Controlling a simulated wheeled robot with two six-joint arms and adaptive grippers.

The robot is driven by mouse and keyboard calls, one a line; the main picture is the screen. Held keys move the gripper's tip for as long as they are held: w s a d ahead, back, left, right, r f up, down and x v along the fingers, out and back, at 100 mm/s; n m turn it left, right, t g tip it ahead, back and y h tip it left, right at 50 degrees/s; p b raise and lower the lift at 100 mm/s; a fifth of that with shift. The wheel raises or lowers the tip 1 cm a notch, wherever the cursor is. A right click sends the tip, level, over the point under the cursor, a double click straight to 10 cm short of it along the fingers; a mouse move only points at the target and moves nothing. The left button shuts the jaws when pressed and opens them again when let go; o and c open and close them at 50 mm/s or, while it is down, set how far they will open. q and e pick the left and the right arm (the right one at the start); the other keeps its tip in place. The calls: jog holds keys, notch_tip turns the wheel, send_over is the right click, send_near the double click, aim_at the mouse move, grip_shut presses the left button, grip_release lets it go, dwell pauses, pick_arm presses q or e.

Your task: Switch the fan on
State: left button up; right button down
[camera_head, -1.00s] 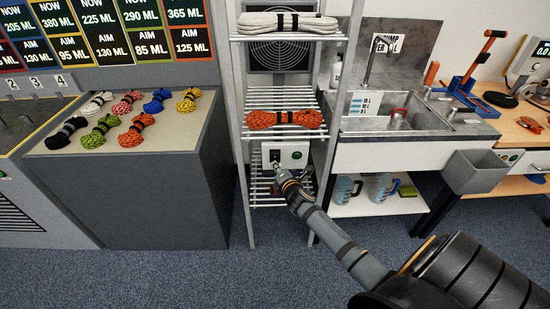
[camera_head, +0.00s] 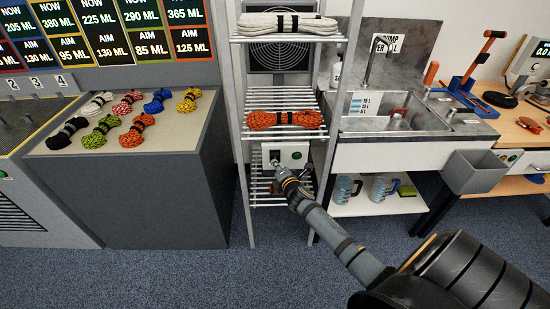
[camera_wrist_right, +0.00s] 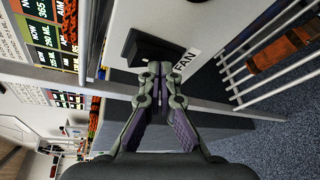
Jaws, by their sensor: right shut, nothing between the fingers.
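The fan (camera_head: 280,54) is a dark square grille behind the shelf rack. Its switch box (camera_head: 293,154) is a pale box low on the rack. In the right wrist view a label reading FAN (camera_wrist_right: 187,60) is on the box, beside a black rocker switch (camera_wrist_right: 150,47). My right gripper (camera_head: 276,166) is shut and empty, in front of the box's left part. In the wrist view its fingertips (camera_wrist_right: 160,70) are at the lower edge of the switch and partly overlap it. I cannot tell if they touch it. My left gripper is not in view.
An orange rope bundle (camera_head: 284,120) lies on the middle shelf and a white one (camera_head: 287,23) on the top shelf. Rack posts stand on both sides of the box. A sink (camera_head: 410,122) is to the right, a grey counter (camera_head: 150,180) with several rope bundles to the left.

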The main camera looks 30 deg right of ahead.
jog(key=shift+w+d+r, duration=0.15)
jog(key=shift+w+r, duration=0.05)
jog(key=shift+r, duration=0.1)
jog(key=shift+w+r+p, duration=0.25)
jog(key=shift+r+p, duration=0.2)
jog(key=shift+r, duration=0.15)
dwell(0.6)
jog(key=shift+f, duration=0.1)
jog(key=shift+s+f+b, duration=0.2)
jog(key=shift+f, duration=0.25)
jog(key=shift+s+f+b, duration=0.2)
jog(key=shift+f, duration=0.25)
jog(key=s+f, duration=0.1)
jog(key=s+a+b, duration=0.1)
jog(key=s+a+f+b, duration=0.1)
jog(key=s, duration=0.1)
jog(key=shift+a+f, duration=0.25)
jog(key=shift+f, duration=0.05)
